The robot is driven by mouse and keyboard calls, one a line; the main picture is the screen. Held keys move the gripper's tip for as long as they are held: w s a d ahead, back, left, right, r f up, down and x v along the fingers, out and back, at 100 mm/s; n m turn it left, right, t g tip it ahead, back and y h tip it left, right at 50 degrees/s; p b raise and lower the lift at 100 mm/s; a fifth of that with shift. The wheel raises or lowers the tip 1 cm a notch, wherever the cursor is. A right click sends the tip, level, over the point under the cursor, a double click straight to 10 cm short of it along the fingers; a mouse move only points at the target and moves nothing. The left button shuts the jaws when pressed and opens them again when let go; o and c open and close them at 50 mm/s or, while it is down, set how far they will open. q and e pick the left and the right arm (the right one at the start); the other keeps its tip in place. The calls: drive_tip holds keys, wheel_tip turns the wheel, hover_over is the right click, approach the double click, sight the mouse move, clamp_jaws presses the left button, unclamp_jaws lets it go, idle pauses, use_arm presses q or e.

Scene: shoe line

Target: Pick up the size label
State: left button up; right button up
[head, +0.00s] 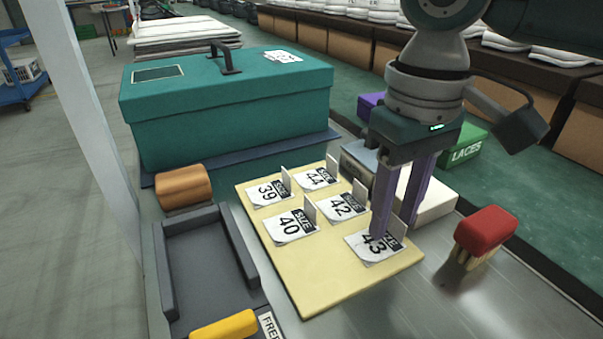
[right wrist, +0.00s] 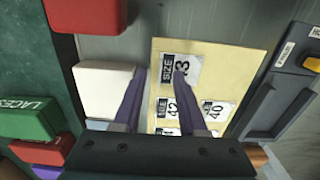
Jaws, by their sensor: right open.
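Several white size labels with upright tabs lie on a pale yellow board (head: 315,277). They read 39 (head: 268,193), 40 (head: 289,227), 44 (head: 317,178), 42 (head: 342,207) and 43 (head: 372,247). My right gripper (head: 394,226) is open, pointing down over the 43 label, with its purple fingers on either side of that label's tab. In the right wrist view the fingers (right wrist: 160,75) stand apart and the 43 label (right wrist: 181,68) shows between and beyond their tips. I cannot tell whether the fingers touch the label. My left gripper is not in view.
A teal box (head: 230,105) with a handle stands behind the board. A grey tray (head: 200,265) lies to the left, near an orange-brown block (head: 183,187). A red-topped brush (head: 484,232) stands at the right. A white block (head: 428,196) and a green laces box (head: 465,146) sit behind the gripper.

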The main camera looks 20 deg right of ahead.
sight(391, 231)
drive_tip(key=shift+c, duration=0.2)
clamp_jaws()
drive_tip(key=shift+r, duration=0.1)
idle(0.4)
drive_tip(key=shift+r, duration=0.3)
wheel_tip(391, 231, up, 19)
drive_tip(key=p, duration=0.6)
drive_tip(key=shift+r+p, duration=0.15)
drive_tip(key=shift+p, duration=0.25)
